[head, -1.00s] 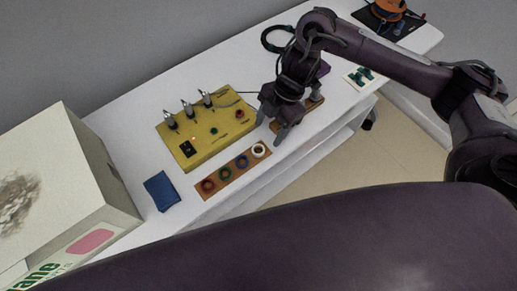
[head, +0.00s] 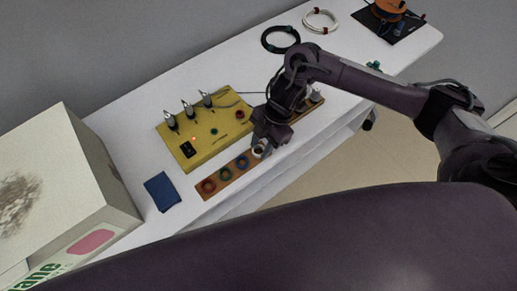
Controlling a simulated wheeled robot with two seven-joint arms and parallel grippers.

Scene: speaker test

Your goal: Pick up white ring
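My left gripper is not in view.
A yellow box (head: 213,135) with upright metal-tipped plugs stands just behind the strip. A blue block (head: 161,191) and a large carton (head: 70,185) are at the left. A black cable coil (head: 280,39) and a white coil (head: 320,20) lie at the back.

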